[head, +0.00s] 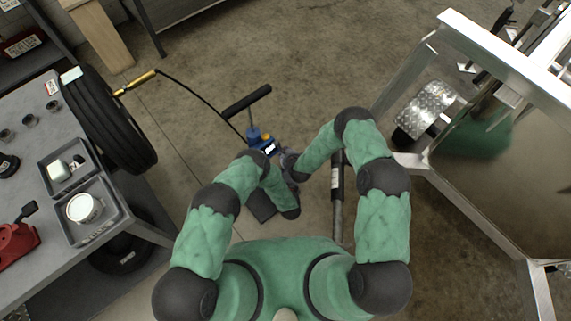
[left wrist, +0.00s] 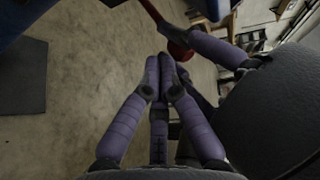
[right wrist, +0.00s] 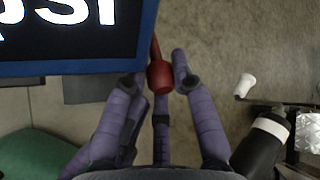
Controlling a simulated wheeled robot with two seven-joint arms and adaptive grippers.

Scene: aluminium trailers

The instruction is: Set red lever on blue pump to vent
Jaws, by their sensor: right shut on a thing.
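The blue pump (head: 258,138) stands on the floor with a black T-handle (head: 247,101) and a gauge. In the right wrist view its blue-framed dark gauge face (right wrist: 70,35) fills the upper left. The red lever (right wrist: 160,78) has a rounded knob between the fingers of my right gripper (right wrist: 157,75), which is shut on it. The lever knob (left wrist: 180,50) also shows in the left wrist view, beside a right gripper finger. My left gripper (left wrist: 160,62) is shut and empty, close to the knob but apart from it. In the head view my arms hide the lever.
A black hose runs from the pump to a brass-coloured chuck (head: 135,84) by a tire (head: 112,125). A grey bench (head: 20,180) with trays stands at left. The aluminium trailer frame (head: 485,45) stands at right. The floor (head: 285,55) beyond the pump is clear.

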